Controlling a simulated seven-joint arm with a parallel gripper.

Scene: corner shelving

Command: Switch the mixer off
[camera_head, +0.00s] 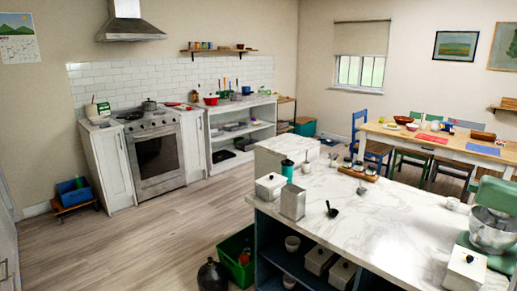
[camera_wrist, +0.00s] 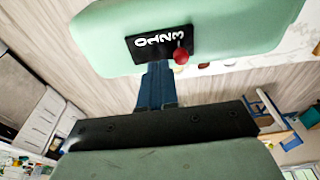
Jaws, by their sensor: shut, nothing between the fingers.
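The mint-green mixer (camera_head: 497,196) stands on the marble island at the right edge of the head view, with a silver bowl (camera_head: 490,232) under its head. In the wrist view its green body (camera_wrist: 112,38) fills the top. It carries a black panel (camera_wrist: 143,48) with white digits 0, 1, 2, 3 and a red knob (camera_wrist: 181,57) near the 3. My gripper (camera_wrist: 158,68) is shut, its blue fingers reaching the panel's lower edge, left of the knob. I cannot tell whether the fingertips touch the mixer. My gripper does not show in the head view.
A white canister (camera_head: 464,270) stands in front of the mixer. The marble top (camera_head: 390,225) left of the mixer is mostly clear, with a dark ladle (camera_head: 331,209) and more canisters farther left. A dining table (camera_head: 460,143) with chairs stands behind the island.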

